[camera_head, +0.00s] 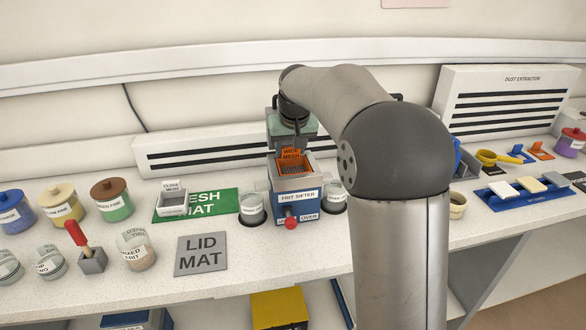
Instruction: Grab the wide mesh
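The wide mesh (290,155) is an orange piece with a "WIDE MESH" label. It sits in the top of the blue frit sifter (297,196), near the middle of the bench. My arm reaches over from the right, and its wrist hangs above and behind the sifter. My gripper (291,138) is just above or at the wide mesh. Its fingers are too small and hidden to tell whether they touch the mesh or are open or shut.
The close mesh (173,201) lies on the green mesh mat (205,205). The grey lid mat (201,254) is bare. Glass jars (251,210) flank the sifter closely. Lidded jars (112,199) stand at left. A dust extractor (510,99) stands behind at right.

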